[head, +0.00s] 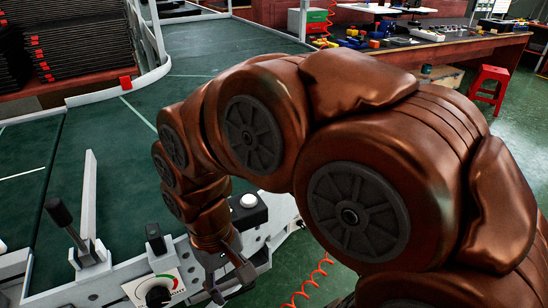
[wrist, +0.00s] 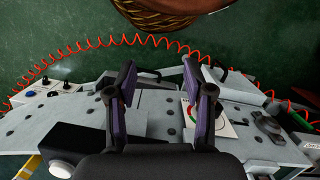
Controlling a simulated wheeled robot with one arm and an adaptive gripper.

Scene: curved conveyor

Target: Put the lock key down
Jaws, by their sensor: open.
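My gripper (head: 230,284) is at the end of my bent arm, low in the head view, over the edge of the grey conveyor control panel (head: 120,284). In the wrist view my gripper (wrist: 160,78) has its two dark fingers spread wide apart, with only the grey panel (wrist: 160,110) visible between them. Nothing is held between the fingers. I cannot make out the lock key in either view; it may be hidden or too small to tell.
A dial (head: 157,292) with a green-red scale and a black-handled lever (head: 70,225) stand on the panel. A white button (head: 249,201) sits behind my gripper. A red coiled cable (wrist: 120,40) runs along the panel's edge. A red stool (head: 489,88) stands far right.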

